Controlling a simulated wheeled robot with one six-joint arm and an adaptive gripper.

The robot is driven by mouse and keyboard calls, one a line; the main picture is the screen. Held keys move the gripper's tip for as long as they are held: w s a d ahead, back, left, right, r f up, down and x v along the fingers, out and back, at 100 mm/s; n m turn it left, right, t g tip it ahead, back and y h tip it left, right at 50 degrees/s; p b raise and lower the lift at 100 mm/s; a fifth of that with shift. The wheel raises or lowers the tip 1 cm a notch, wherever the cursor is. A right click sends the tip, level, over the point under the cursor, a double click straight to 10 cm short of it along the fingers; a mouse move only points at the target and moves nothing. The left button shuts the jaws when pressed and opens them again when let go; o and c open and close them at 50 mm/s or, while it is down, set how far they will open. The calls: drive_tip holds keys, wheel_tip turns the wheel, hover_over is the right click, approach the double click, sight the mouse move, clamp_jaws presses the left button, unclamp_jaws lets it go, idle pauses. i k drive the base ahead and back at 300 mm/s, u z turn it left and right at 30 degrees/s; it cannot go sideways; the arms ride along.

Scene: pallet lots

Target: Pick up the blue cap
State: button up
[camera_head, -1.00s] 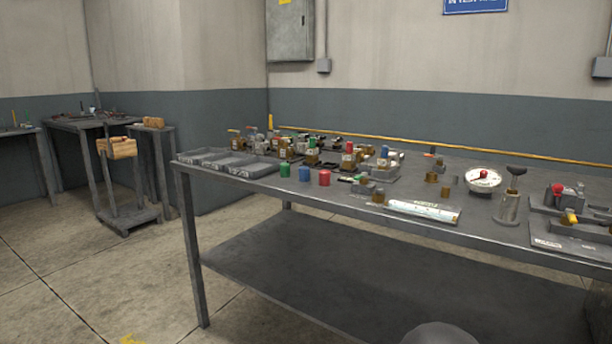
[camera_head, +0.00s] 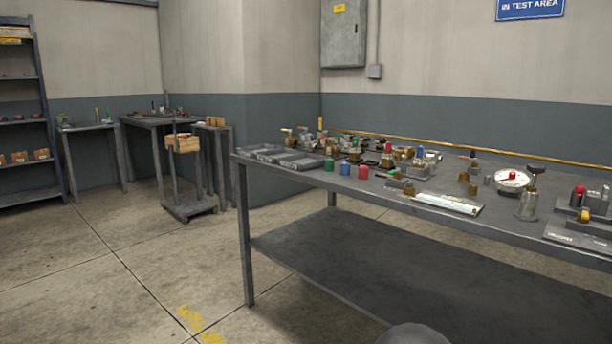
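A small blue cap (camera_head: 345,168) stands upright near the front edge of the long grey workbench (camera_head: 262,166). It is between a green cap (camera_head: 329,164) on its left and a red cap (camera_head: 363,172) on its right, with small gaps between them. Another small blue part (camera_head: 420,152) sits farther right on a fitting, too small to tell what it is. My gripper is not in view. A rounded grey shape at the bottom edge seems to be part of my own body.
Shallow grey trays (camera_head: 290,158) lie at the bench's left end. Several brass fittings, a dial gauge (camera_head: 512,180) and a white sheet (camera_head: 447,203) share the bench top. A cart with a wooden box (camera_head: 183,143) stands left. The floor left of the bench is clear.

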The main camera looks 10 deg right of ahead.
sight(346, 166)
drive_tip(key=u, duration=0.8)
drive_tip(key=k, duration=1)
drive_tip(key=u, duration=0.8)
drive_tip(key=i, duration=1.45)
drive_tip(key=z, duration=0.55)
drive_tip(key=i, duration=1.5)
drive_tip(key=z, duration=0.9)
